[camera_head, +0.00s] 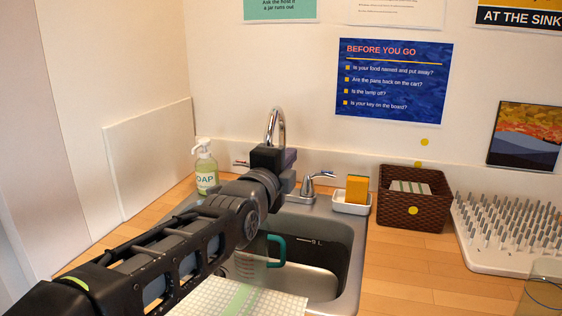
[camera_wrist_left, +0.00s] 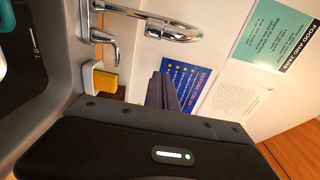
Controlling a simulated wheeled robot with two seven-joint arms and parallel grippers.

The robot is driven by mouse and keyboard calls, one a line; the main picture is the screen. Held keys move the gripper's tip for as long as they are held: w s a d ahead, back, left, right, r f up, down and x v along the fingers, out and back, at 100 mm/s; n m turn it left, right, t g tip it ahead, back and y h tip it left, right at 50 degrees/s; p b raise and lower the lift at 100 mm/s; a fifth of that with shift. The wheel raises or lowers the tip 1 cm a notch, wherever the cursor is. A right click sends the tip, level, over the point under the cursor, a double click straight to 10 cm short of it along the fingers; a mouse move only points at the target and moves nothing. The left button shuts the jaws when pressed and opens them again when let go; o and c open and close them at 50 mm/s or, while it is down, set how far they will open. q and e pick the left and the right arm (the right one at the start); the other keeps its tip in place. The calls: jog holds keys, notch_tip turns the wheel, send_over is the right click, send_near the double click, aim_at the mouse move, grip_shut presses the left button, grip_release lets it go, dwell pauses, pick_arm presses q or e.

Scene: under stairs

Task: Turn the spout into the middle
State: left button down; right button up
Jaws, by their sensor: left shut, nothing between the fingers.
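The chrome spout (camera_head: 277,122) arches up behind my left gripper (camera_head: 273,156) in the head view, and its lower part is hidden by the gripper. The tap lever (camera_head: 318,178) stands right of the gripper. The steel sink (camera_head: 352,238) lies below my left arm. My right gripper is not seen.
A soap bottle (camera_head: 206,168) stands left of the tap. A sponge (camera_head: 357,188) in a white holder (camera_head: 350,208) and a brown basket (camera_head: 398,211) stand to the right. A jug with a teal handle (camera_head: 277,251) is in the sink. A cloth (camera_head: 215,298) lies in front.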

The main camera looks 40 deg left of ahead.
pick_arm(q)
jog(key=shift+w+a, duration=0.4)
jog(key=shift+a, duration=0.35)
jog(key=shift+w+a, duration=0.35)
jog(key=shift+a, duration=0.4)
jog(key=shift+w+a, duration=0.4)
jog(key=shift+a, duration=0.35)
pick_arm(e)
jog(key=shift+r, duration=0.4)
pick_arm(q)
jog(key=shift+s+a+b, duration=0.35)
jog(key=shift+a+b, duration=0.2)
jog(key=shift+a, duration=0.15)
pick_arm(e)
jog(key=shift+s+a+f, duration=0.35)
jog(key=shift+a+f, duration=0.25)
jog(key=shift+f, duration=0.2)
